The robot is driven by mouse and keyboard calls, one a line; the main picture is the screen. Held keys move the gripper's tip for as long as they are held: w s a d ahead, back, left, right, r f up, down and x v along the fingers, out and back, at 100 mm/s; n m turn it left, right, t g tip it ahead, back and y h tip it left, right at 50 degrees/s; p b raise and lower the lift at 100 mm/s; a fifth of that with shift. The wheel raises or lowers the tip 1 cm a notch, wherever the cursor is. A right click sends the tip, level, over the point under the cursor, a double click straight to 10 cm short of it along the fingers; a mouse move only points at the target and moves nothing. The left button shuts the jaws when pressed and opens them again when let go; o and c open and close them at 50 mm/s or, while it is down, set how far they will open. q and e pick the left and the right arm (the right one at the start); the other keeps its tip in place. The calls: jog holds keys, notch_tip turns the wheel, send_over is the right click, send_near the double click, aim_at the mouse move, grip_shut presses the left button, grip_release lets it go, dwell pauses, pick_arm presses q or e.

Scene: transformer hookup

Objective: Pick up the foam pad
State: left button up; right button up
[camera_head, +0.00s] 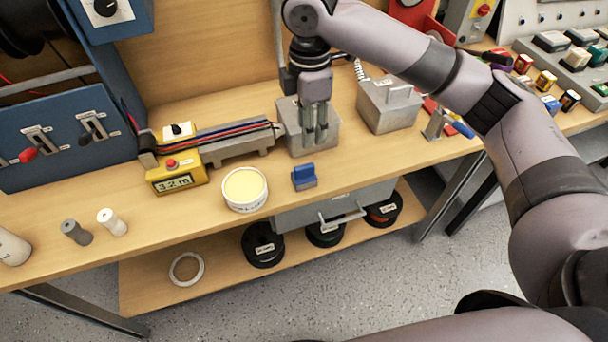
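My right gripper (315,132) points straight down at a grey block-shaped box (289,112) on the bench. Its fingers overlap the box in the picture, and I cannot tell whether they are inside it or in front of it. Whether they hold anything is also unclear. No object is plainly recognisable as a foam pad. A round white tub (245,204) with a pale yellow top (244,185) stands near the bench's front edge. A small blue block on a grey base (304,176) is right of it. My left gripper is not in view.
A yellow meter (176,178) reading 3.2 m and a cable guide with coloured wires (236,140) lie left of the gripper. A second grey box (390,112) stands to the right. Black reels (262,246) sit on the lower shelf.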

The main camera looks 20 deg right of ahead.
aim_at(304, 166)
notch_tip(304, 166, down, 9)
jog(key=shift+w+a+f+p, duration=0.15)
jog(key=shift+f+p, duration=0.1)
jog(key=shift+f, duration=0.65)
jog(key=shift+w+a+f+p, duration=0.1)
jog(key=shift+f+p, duration=0.1)
jog(key=shift+f, duration=0.7)
jog(key=shift+w+a+f+p, duration=0.15)
jog(key=shift+f+p, duration=0.1)
jog(key=shift+f, duration=0.65)
jog(key=shift+d, duration=0.15)
jog(key=shift+c, duration=0.2)
grip_shut()
